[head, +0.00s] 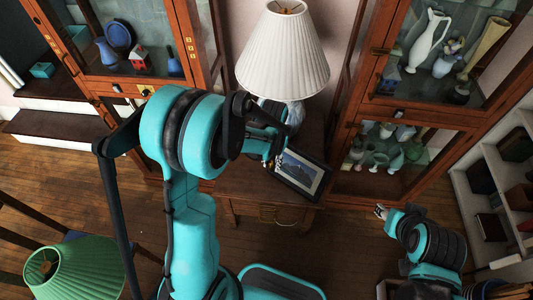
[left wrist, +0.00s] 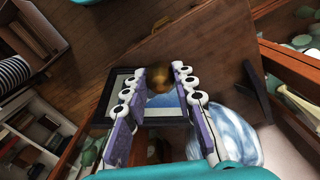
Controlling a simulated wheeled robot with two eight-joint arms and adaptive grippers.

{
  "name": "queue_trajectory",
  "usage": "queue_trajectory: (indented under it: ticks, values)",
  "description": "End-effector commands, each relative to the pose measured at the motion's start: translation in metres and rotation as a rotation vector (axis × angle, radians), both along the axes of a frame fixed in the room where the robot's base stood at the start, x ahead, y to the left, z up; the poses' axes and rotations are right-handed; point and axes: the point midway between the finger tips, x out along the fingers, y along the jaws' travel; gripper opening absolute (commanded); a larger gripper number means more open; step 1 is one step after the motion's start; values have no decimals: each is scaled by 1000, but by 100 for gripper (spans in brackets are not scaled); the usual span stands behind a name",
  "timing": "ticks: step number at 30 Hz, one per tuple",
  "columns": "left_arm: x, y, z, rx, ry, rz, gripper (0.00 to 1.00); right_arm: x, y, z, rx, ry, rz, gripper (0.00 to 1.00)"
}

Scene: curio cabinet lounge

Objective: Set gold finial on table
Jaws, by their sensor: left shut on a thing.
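The gold finial (left wrist: 158,78) is a small rounded brass-brown piece between the fingertips of my left gripper (left wrist: 160,88) in the left wrist view. The gripper is shut on it. In the head view my left gripper (head: 270,155) is over the dark wooden table (head: 235,182), beside the lamp and the picture frame; the finial is hard to make out there. I cannot tell the gap between finial and tabletop. My right gripper (head: 381,211) is low at the right, away from the table, and too small to read.
A lamp with a white pleated shade (head: 284,55) stands at the back of the table. A framed picture (head: 300,174) lies at its right side. Glass cabinets (head: 345,120) flank the table. A green lampshade (head: 75,268) is at lower left.

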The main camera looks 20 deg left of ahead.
Motion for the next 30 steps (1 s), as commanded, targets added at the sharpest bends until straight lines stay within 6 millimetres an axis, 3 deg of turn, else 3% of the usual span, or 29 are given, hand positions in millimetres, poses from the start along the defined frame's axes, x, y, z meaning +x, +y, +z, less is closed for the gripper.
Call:
queue_trajectory:
  ticks: [11,21,26,30]
  values:
    - [32,13,-64,0,0,-215,0,0,0,-21,0,0,0,40]
    - [60,30,-143,1,1,-473,0,0,0,-43,0,0,0,40]
    - [64,38,-162,1,2,-531,0,0,0,-48,0,0,0,40]
    - [64,61,-178,1,2,-535,0,0,0,-57,0,0,0,40]
